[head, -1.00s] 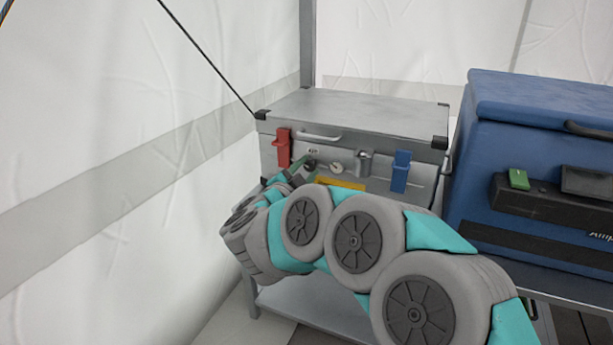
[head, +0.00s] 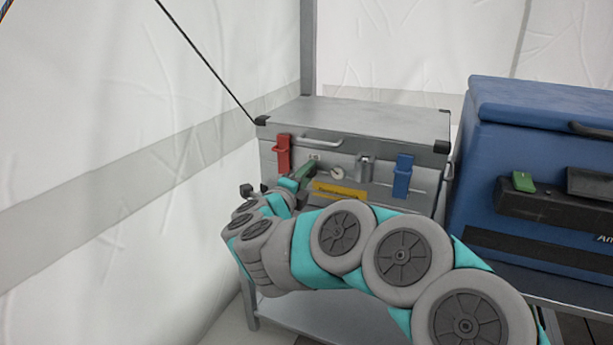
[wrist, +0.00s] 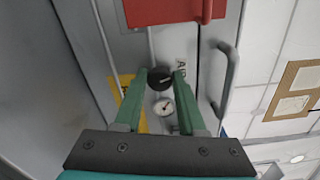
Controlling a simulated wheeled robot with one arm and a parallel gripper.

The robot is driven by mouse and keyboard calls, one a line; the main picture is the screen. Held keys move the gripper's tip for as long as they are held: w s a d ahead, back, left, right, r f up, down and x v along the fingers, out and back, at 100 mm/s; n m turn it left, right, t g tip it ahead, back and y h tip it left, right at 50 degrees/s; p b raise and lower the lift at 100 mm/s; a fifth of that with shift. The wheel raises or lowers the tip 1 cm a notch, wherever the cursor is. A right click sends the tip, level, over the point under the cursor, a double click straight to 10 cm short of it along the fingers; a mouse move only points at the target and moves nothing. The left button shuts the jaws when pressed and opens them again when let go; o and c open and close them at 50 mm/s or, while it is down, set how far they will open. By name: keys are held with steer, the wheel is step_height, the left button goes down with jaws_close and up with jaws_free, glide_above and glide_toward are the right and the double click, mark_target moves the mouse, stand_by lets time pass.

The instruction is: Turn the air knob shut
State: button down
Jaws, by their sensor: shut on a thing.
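The air knob (wrist: 159,78) is a round black knob with a pale line on its face, beside a printed "AIR" label (wrist: 181,70). My gripper (wrist: 161,75) has a green finger on each side of the knob and is shut on it. In the head view my gripper (head: 305,172) is at the front of the silver case (head: 355,116), and the knob is hidden behind the fingers. A round white gauge (wrist: 163,107) sits close to the knob, between the fingers in the wrist view.
A red latch (head: 283,155) and a blue latch (head: 402,176) are on the case front, with a handle (head: 320,141) above. A yellow label (head: 340,191) is below the gauge. A blue box (head: 540,110) stands at right, and the white tent wall (head: 110,150) is at left.

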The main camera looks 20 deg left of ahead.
steer(key=shift+f+m, duration=0.1)
steer(key=shift+m, duration=1.6)
steer(key=c, duration=0.5)
jaws_free()
steer(key=s, duration=0.8)
steer(key=shift+a+p, duration=0.3)
steer(key=shift+p, duration=0.15)
